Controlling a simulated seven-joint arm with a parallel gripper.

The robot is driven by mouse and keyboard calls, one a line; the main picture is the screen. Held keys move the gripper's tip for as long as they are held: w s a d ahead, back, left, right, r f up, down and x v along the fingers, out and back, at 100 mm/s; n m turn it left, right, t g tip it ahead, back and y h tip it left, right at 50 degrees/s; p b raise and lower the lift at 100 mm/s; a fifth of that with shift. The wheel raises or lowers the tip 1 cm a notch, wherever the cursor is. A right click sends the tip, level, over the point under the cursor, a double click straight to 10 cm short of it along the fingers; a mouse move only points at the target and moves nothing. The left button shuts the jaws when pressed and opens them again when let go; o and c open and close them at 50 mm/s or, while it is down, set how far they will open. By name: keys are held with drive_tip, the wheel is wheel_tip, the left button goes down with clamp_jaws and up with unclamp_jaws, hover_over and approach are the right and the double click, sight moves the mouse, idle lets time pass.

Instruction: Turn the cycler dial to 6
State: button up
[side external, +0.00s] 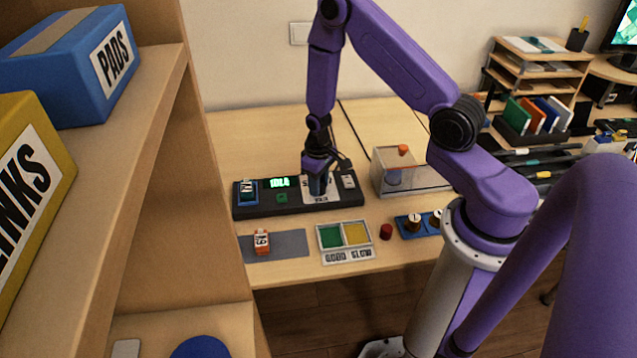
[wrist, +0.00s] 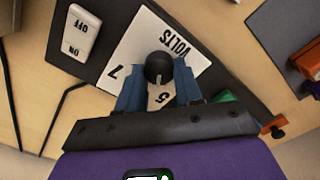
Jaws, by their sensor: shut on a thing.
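The cycler dial (wrist: 158,66) is a round black knob on a white plate (wrist: 140,38) marked VOLTS. My gripper (wrist: 158,78) is shut on the knob, with one blue finger on each side. A pale pointer line on the knob points toward a numeral at the plate's lower middle, which looks like a 5 but is partly hidden. A 7 shows to the left; other numerals are hidden. In the side view my gripper (side external: 318,186) stands over the black cycler panel (side external: 238,211) and hides the knob.
The panel carries a lit green display (side external: 279,183) that seems to read IDLE, and a white ON/OFF switch (wrist: 81,33). A clear box (side external: 415,178) stands close on the right. A green and yellow tray (side external: 344,256), an orange servo (side external: 261,241) and a red cap (side external: 386,231) lie in front.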

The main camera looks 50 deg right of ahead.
drive_tip(key=m, duration=0.6)
drive_tip(key=shift+d, duration=0.1)
drive_tip(key=shift+m, duration=0.3)
idle(0.3)
drive_tip(key=o, duration=1)
drive_tip(key=shift+o, duration=0.2)
drive_tip(key=shift+r, duration=0.15)
wheel_tip(320, 180, up, 17)
drive_tip(key=shift+r, duration=0.1)
